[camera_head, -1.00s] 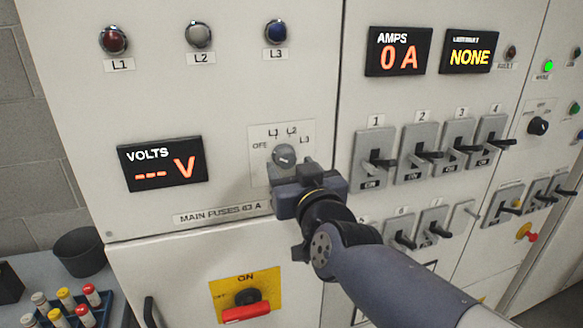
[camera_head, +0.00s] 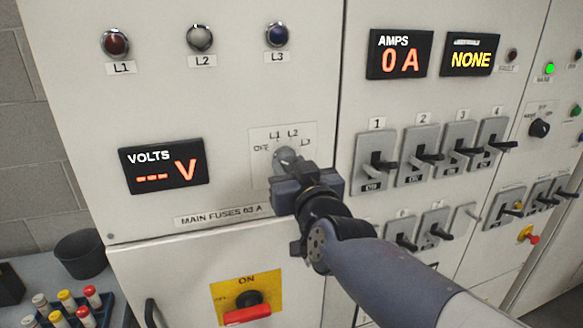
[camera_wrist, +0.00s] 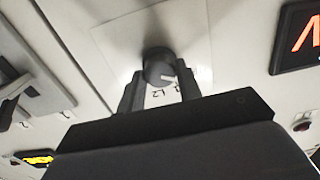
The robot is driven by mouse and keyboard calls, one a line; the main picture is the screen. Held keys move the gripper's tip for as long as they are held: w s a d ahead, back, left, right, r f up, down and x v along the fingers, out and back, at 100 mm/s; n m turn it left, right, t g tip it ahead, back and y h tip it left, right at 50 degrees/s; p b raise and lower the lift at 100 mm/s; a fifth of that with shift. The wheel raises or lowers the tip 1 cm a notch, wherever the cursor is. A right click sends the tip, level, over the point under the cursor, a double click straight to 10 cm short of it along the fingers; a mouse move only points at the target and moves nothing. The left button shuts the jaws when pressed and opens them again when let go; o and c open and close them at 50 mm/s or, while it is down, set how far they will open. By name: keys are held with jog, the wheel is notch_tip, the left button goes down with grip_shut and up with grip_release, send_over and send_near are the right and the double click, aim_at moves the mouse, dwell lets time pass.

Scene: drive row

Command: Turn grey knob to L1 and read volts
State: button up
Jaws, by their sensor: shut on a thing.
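The grey knob (camera_head: 285,155) sits on a light plate marked OFF, L1, L2 and L3. My gripper (camera_head: 291,165) is at the knob and partly covers it from below. In the wrist view the knob (camera_wrist: 158,62) is between the two fingers of my gripper (camera_wrist: 159,82), which is shut on it. The VOLTS display (camera_head: 165,164) shows "--- V" in orange.
Lamps L1 (camera_head: 116,43), L2 (camera_head: 200,38) and L3 (camera_head: 276,35) look unlit. The AMPS display (camera_head: 399,53) reads 0 A. Switch levers (camera_head: 377,160) stick out right of my gripper. A red handle (camera_head: 246,314) on a yellow plate is below.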

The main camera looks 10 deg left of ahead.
jog(key=shift+f+m+b, duration=0.1)
jog(key=shift+m+b, duration=0.25)
jog(key=shift+m, duration=0.05)
jog(key=shift+c, duration=0.4)
jog(key=shift+m+b, duration=0.6)
jog(key=shift+m, duration=0.4)
jog(key=shift+m+b, duration=0.9)
jog(key=shift+m, duration=1.6)
jog(key=o, duration=1)
jog(key=shift+s+d, duration=0.1)
